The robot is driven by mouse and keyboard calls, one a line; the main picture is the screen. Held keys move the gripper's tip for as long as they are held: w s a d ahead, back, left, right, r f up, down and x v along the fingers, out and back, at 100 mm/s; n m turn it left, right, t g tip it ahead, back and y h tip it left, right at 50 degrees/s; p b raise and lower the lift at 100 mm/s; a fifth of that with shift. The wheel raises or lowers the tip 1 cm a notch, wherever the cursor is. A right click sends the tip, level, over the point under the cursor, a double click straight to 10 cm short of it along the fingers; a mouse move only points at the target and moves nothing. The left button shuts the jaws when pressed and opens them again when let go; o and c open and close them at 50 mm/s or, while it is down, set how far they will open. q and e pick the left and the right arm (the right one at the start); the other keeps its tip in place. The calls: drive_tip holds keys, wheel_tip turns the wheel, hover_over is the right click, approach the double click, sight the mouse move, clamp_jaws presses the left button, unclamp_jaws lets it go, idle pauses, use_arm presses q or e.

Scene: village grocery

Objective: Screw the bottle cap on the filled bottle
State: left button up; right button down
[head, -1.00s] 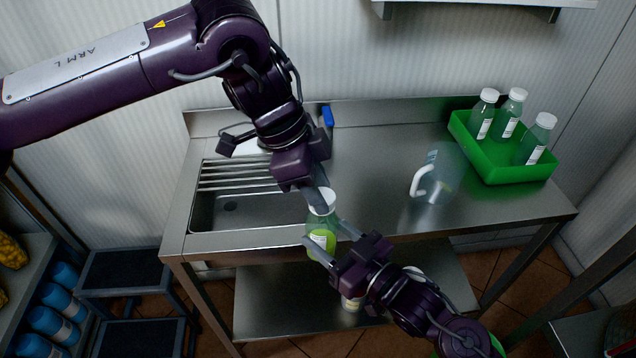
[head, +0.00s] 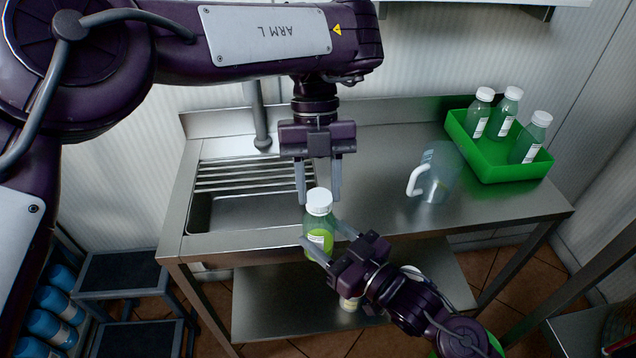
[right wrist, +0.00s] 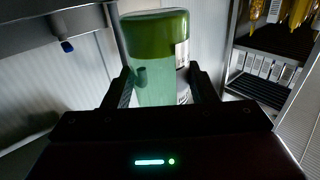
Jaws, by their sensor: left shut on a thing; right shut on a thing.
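The filled bottle (head: 318,238) is clear with yellow-green liquid and a white label, and stands upright in the air in front of the counter's edge. My right gripper (head: 322,243) is shut on its body; the bottle also shows between the fingers in the right wrist view (right wrist: 158,75). The white bottle cap (head: 319,201) sits on top of the bottle. My left gripper (head: 319,190) points down from above and is shut on the cap, with a finger on either side. The thread is hidden, so I cannot tell how tight the cap is.
A steel counter (head: 375,190) has a sink (head: 245,212) at left. A clear jug (head: 437,178) with a white handle stands at right. A green crate (head: 500,165) holds 3 capped bottles at the back right. A lower shelf (head: 285,300) lies beneath.

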use_arm(q)
drive_tip(key=shift+a, duration=0.1)
drive_tip(key=o, duration=0.9)
